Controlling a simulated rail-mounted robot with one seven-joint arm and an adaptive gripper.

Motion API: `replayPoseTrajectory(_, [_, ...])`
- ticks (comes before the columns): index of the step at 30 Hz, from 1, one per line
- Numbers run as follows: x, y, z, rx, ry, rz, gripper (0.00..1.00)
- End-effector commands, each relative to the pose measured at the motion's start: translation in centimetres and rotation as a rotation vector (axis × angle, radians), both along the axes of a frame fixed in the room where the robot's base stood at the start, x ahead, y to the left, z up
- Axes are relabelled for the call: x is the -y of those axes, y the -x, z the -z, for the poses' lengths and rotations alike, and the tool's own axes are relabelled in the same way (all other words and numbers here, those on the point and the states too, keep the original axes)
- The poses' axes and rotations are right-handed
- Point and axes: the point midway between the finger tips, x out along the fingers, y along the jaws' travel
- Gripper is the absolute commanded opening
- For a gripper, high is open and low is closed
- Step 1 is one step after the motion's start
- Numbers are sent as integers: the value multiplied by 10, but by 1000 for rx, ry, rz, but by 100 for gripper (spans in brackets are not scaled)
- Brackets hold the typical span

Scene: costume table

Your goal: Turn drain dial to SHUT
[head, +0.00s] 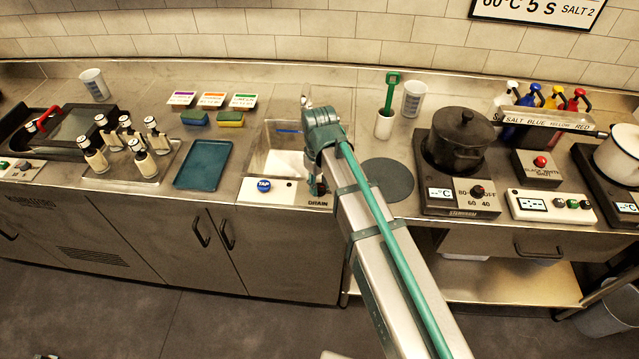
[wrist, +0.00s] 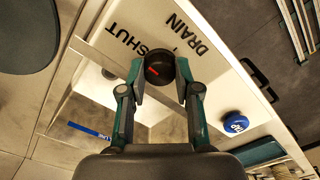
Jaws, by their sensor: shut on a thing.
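The drain dial (wrist: 157,71) is a round black knob with a short red mark, on the white panel (wrist: 205,62) in the wrist view. The words SHUT (wrist: 154,38) and DRAIN (wrist: 189,34) are printed beside it; part of the lettering is hidden behind the knob. My gripper (wrist: 160,80) has its two fingers closed on opposite sides of the dial. The red mark lies on the left part of the dial's face; its exact setting is hard to tell. In the head view my arm hides most of the dial, above the DRAIN label (head: 318,204).
The sink basin (head: 276,160) lies behind the panel, with a blue line mark (wrist: 88,130) on its wall. A blue TAP button (head: 264,186) sits left of the dial. A teal tray (head: 204,165) is further left, and a dark round mat (head: 388,180) is to the right.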

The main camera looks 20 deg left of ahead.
Motion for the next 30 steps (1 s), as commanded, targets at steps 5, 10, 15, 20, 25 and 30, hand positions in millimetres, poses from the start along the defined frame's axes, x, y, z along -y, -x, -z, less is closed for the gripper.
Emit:
replayPoseTrajectory(5, [0, -1, 0, 2, -1, -12, 0])
replayPoseTrajectory(10, [-1, -1, 0, 2, -1, -13, 0])
replayPoseTrajectory(15, [0, -1, 0, 3, -2, -12, 39])
replayPoseTrajectory(20, [0, -1, 0, 2, -1, -12, 57])
replayPoseTrajectory(25, [0, 0, 0, 1, -1, -12, 57])
replayPoseTrajectory(30, [0, 0, -3, 1, -1, -12, 57])
